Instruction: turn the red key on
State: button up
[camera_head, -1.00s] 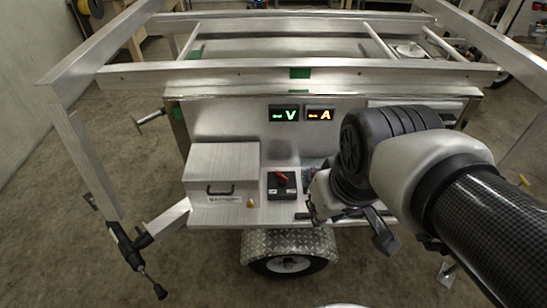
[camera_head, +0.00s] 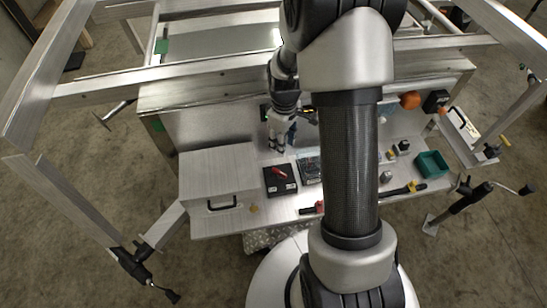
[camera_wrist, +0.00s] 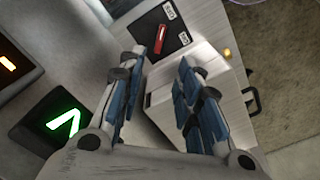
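The red key (camera_head: 279,172) sits on a black square switch plate (camera_head: 280,188) on the metal shelf, right of a box with a handle. My gripper (camera_head: 277,148) is above and behind the plate, in front of the upright panel. In the wrist view my gripper (camera_wrist: 162,68) has its blue-padded fingers apart with nothing between them. The key is beyond the fingertips, not touched.
The metal box (camera_head: 217,172) stands close left of the plate. A dark panel (camera_head: 309,169) is just right of it. A green bin (camera_head: 432,164) and small parts lie at the shelf's right.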

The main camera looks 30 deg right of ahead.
aim_at(281, 173)
notch_tip(281, 173, down, 17)
jog(key=b, duration=0.5)
jog(key=shift+s+r, duration=0.1)
jog(key=shift+r, duration=0.05)
jog(key=shift+c, duration=0.6)
grip_shut()
